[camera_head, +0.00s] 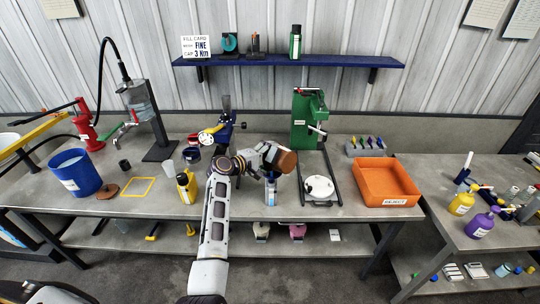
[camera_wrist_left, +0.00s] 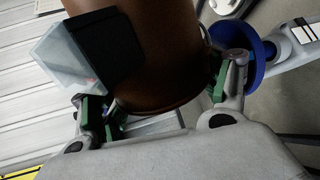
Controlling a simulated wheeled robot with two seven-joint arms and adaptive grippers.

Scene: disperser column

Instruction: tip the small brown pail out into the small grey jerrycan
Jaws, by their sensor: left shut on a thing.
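The small brown pail (camera_head: 284,161) is held above the bench in my left gripper (camera_head: 270,156). In the left wrist view the pail (camera_wrist_left: 165,50) fills the space between the fingers of the shut left gripper (camera_wrist_left: 165,105). It is tilted far over, roughly on its side. Its mouth and contents are hidden. Below it on the bench stands a small grey container with a label (camera_head: 270,196), apparently the jerrycan, mostly hidden by the pail and gripper. A blue round funnel-like piece (camera_wrist_left: 246,60) sits on its top beside the pail. I see no stream. My right gripper is out of view.
A green press (camera_head: 306,120) and a white round plate (camera_head: 319,187) stand to the right, before an orange reject bin (camera_head: 386,182). A yellow bottle (camera_head: 186,187) and several cups stand left. A blue bucket (camera_head: 75,173) is at the far left.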

